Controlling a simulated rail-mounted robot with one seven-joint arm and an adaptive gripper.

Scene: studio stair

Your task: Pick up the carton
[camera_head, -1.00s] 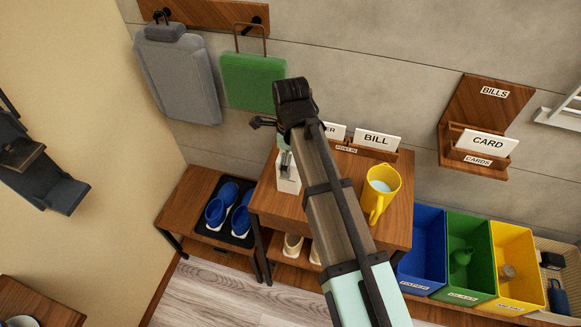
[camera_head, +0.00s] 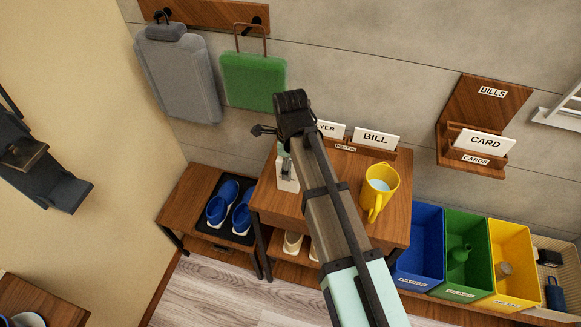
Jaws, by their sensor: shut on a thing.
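A small pale carton (camera_head: 288,184) stands on the wooden cabinet top (camera_head: 323,195), near its left edge. My arm hides part of it. My gripper (camera_head: 286,166) hangs down from my wrist at the upper part of the carton and is shut on it. The fingers are small and partly hidden behind my arm. I see no clear gap between the carton and the cabinet top.
A yellow jug (camera_head: 379,190) stands right of my arm. Behind it is a wooden holder with a BILL card (camera_head: 374,139). A lower bench (camera_head: 190,198) with blue shoes is at left. Blue, green and yellow bins (camera_head: 418,240) stand at right.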

